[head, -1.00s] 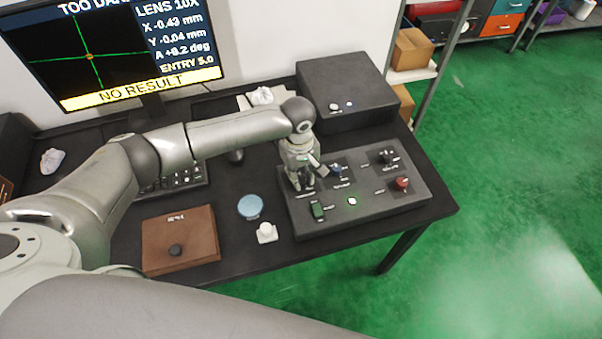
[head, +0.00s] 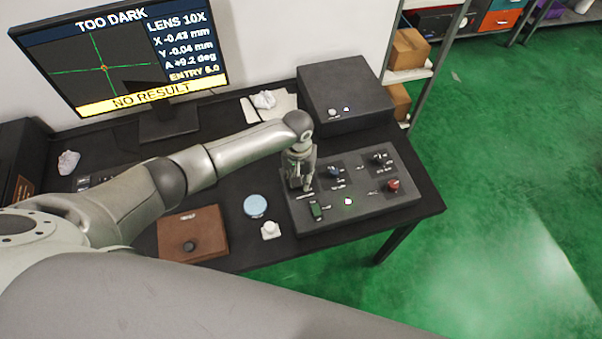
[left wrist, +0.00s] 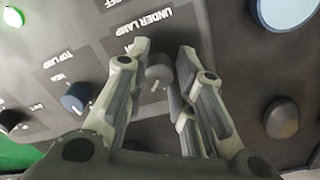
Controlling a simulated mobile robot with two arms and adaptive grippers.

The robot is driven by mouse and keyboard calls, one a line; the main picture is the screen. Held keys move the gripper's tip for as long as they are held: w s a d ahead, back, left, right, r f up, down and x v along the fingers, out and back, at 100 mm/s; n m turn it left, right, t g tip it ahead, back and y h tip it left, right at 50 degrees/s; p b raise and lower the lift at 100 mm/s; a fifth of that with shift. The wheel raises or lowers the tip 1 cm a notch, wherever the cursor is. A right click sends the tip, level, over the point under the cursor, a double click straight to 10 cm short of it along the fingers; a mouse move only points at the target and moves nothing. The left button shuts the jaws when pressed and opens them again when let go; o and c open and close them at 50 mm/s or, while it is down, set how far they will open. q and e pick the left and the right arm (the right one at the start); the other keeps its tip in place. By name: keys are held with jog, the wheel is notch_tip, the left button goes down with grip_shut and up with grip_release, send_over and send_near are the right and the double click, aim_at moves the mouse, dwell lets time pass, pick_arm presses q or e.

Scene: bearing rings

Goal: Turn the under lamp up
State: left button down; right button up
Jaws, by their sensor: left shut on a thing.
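The control panel (head: 375,208) lies on the dark bench. My left gripper (head: 300,187) points down at its left part. In the left wrist view my left gripper (left wrist: 160,85) has its two fingers on either side of a small grey knob (left wrist: 158,73), shut on it. The label "UNDER LAMP" (left wrist: 153,20) is printed beside this knob. In the head view the gripper hides the knob. The monitor (head: 125,60) reads "TOO DARK" and "NO RESULT". My right gripper is not in view.
A blue top lamp knob (left wrist: 76,97) sits beside the gripped one. The panel also carries a red knob (head: 393,185) and a green switch (head: 316,211). A blue disc (head: 255,206), a white piece (head: 270,230) and a brown box (head: 208,232) lie left of the panel.

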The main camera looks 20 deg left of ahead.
pick_arm(q)
jog(key=m+p, duration=0.1)
jog(key=m, duration=0.4)
jog(key=shift+m, duration=0.3)
jog(key=m, duration=0.5)
jog(key=shift+a+m, duration=0.1)
jog(key=shift+m, duration=0.5)
jog(key=c, duration=1.2)
grip_release()
jog(key=shift+w, duration=0.1)
notch_tip(320, 180, up, 12)
jog(key=shift+w, duration=0.15)
jog(key=shift+a, duration=0.1)
